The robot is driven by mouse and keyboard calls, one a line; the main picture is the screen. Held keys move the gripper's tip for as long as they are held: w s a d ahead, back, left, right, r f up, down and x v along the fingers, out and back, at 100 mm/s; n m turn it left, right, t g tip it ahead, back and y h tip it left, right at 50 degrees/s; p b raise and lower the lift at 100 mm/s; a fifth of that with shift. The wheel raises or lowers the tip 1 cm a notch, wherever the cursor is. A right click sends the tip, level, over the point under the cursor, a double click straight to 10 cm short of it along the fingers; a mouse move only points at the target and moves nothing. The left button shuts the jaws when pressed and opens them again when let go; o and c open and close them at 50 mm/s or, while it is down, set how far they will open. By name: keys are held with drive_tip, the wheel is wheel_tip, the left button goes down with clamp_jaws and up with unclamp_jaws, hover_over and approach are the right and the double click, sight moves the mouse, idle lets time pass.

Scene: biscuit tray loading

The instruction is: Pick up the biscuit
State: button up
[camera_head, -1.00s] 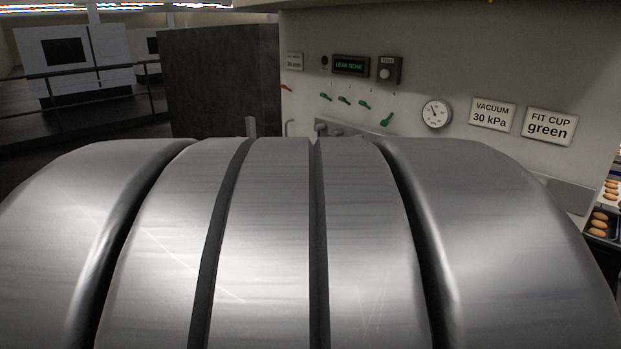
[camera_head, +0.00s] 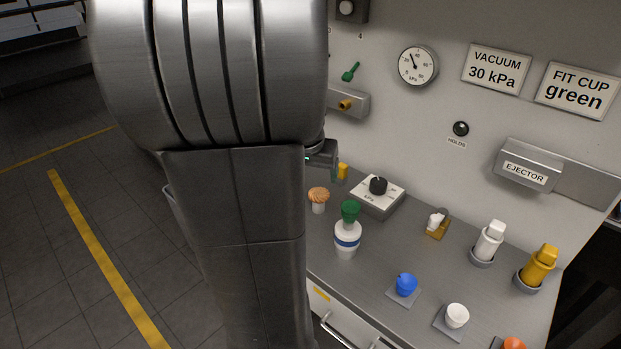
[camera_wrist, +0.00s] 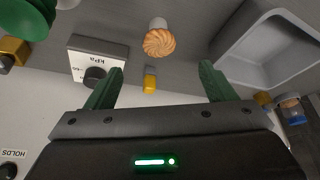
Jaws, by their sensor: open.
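The biscuit (camera_head: 318,193) is a round, golden, swirled piece on top of a small white post on the grey counter (camera_head: 380,262). It also shows in the wrist view (camera_wrist: 159,42), near the top centre. My gripper (camera_wrist: 162,72) is open, with its two green fingers spread wide and nothing between their tips. The biscuit lies beyond the fingertips, roughly midway between them, and is not touched. In the head view my gripper (camera_head: 325,158) is mostly hidden behind my arm, just above the biscuit's place in the picture.
A white bottle-like holder (camera_head: 346,244) with a green top stands close to the biscuit. A kPa dial box (camera_head: 377,200) sits behind. Blue (camera_head: 406,284) and white (camera_head: 457,315) cups are nearer the front. A grey tray (camera_wrist: 275,52) is at upper right in the wrist view.

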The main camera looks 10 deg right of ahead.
sight(318, 193)
drive_tip(key=shift+p+x, duration=0.4)
drive_tip(key=shift+x, duration=4.35)
drive_tip(key=shift+d+r, duration=0.1)
drive_tip(key=shift+d, duration=0.05)
drive_tip(key=shift+c, duration=0.3)
drive_tip(key=c, duration=0.7)
